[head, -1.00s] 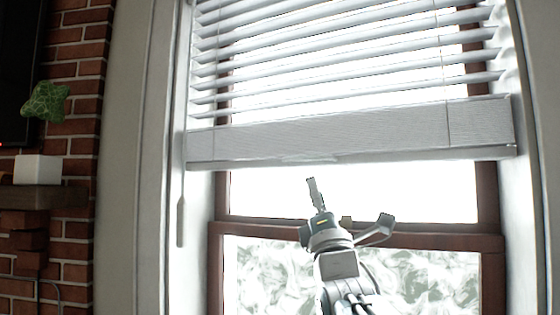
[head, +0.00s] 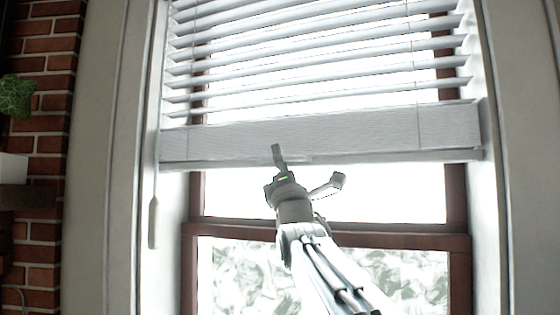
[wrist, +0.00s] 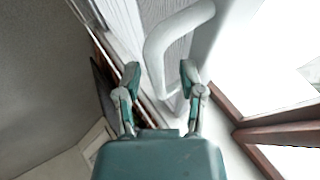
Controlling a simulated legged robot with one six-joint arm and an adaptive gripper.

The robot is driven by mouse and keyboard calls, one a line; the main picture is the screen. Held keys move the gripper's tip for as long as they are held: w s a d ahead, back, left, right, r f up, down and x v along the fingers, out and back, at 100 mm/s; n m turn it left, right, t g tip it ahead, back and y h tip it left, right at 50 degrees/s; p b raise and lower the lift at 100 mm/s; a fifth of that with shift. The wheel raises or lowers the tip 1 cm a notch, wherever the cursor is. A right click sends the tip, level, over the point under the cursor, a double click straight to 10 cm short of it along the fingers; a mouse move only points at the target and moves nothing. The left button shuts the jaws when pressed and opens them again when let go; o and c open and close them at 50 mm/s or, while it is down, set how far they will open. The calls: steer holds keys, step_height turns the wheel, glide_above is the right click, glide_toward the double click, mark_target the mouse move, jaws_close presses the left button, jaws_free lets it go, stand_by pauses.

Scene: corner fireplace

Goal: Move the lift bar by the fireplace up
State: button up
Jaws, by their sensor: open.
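The white window blind has a thick bottom rail (head: 380,132), and the lift bar (head: 298,159) shows as a thin pale strip along its lower edge. In the wrist view the lift bar (wrist: 160,55) is a rounded white handle that bends away from the rail. My gripper (head: 307,166) is open at the rail's lower edge, one finger overlapping the rail and the other below it. In the wrist view my gripper (wrist: 160,72) has its fingertips on either side of the bar's near end. I cannot tell whether they touch it.
A blind wand (head: 154,222) hangs at the left window edge. The dark red window frame (head: 400,240) lies behind my arm. A brick wall (head: 50,115) with a plant (head: 15,96) and a white pot (head: 12,168) is at far left.

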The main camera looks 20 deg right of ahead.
jaws_close()
glide_toward(281, 113)
steer(key=r, duration=0.1)
steer(key=a+r, duration=0.1)
steer(key=r, duration=0.1)
steer(key=w+r, duration=0.1)
steer(key=r, duration=0.1)
steer(key=shift+w+a+r, duration=0.1)
steer(key=shift+a+r, duration=0.05)
steer(key=shift+a, duration=0.15)
steer(key=shift+r, duration=0.4)
steer(key=shift+h, duration=0.3)
jaws_free()
steer(key=v, duration=1.2)
